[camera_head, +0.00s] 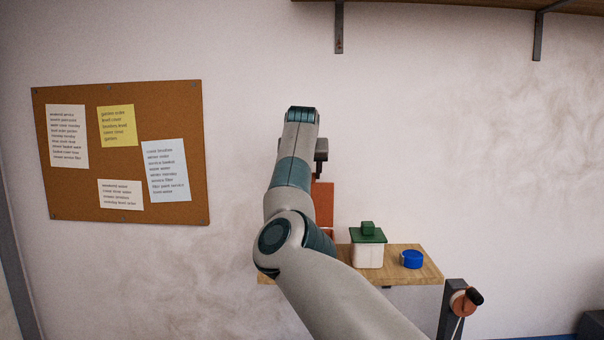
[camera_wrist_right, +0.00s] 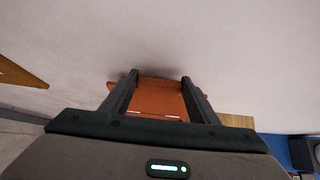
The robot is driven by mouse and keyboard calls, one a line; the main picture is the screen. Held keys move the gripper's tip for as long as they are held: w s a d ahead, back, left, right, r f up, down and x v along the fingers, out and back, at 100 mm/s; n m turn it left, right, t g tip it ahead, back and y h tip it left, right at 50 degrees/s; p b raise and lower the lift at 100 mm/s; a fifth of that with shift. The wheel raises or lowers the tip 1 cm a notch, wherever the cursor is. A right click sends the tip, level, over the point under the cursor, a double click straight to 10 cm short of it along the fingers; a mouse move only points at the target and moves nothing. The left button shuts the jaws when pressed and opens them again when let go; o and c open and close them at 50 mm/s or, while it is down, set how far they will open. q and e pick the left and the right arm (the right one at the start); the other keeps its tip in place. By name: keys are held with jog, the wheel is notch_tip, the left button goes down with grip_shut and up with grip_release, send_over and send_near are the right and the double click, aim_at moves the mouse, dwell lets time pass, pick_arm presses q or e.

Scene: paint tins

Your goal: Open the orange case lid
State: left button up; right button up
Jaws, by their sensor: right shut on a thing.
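The orange case lid (camera_head: 323,205) shows as an upright orange panel above the left part of the wall shelf, partly behind my right arm. The rest of the case is hidden by the arm in the head view. In the right wrist view the orange lid (camera_wrist_right: 158,98) lies between the two dark fingers of my right gripper (camera_wrist_right: 158,79), with short white strips along its near edge. The right gripper is shut on the lid; its exact contact is hard to see. My left gripper is not in view.
A cork board (camera_head: 120,205) hangs at the left. An orange-and-black knob (camera_head: 465,300) stands below right.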

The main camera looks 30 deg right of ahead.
jog(key=o, duration=1.2)
jog(key=shift+a+r, duration=0.1)
jog(key=shift+r, duration=0.1)
jog(key=shift+c, duration=0.2)
jog(key=o, duration=0.3)
jog(key=shift+s, duration=0.1)
jog(key=shift+o, duration=0.2)
jog(key=shift+s+a, duration=0.15)
jog(key=shift+a, duration=0.05)
jog(key=shift+d, duration=0.1)
jog(key=b+v, duration=0.8)
jog(key=v, duration=0.9)
jog(key=shift+s+r, duration=0.2)
jog(key=shift+s, duration=0.05)
